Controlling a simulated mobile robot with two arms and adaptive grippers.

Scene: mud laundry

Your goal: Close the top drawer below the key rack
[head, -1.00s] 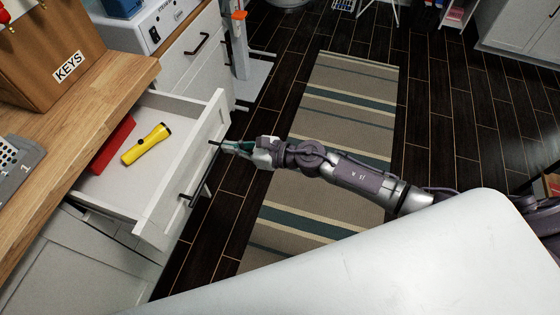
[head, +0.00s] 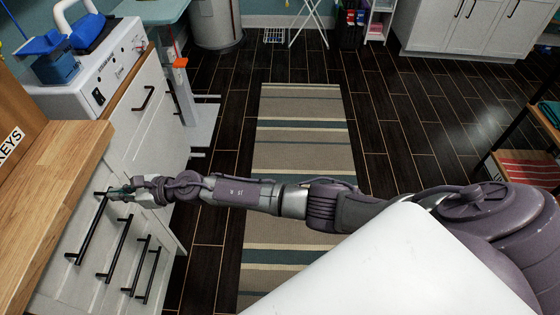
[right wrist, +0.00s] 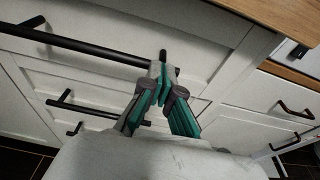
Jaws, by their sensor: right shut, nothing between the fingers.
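The key rack (head: 12,150) shows partly at the left edge of the head view, on the wooden counter. Below the counter, the top drawer's black bar handle (head: 86,235) sits close under the counter edge, and no drawer inside shows. The drawer looks flush or nearly so; a small gap cannot be ruled out. My right gripper (head: 118,193) is shut and empty at the far end of this handle, against or very near the drawer front. The right wrist view shows its green-padded fingers (right wrist: 163,85) by the end of the top handle (right wrist: 85,44). My left gripper is out of view.
Several lower drawers with black handles (head: 117,248) sit below. A neighbouring cabinet (head: 140,125) carries a white machine (head: 105,75). A striped rug (head: 300,130) lies on the dark floor, with clear room to the right.

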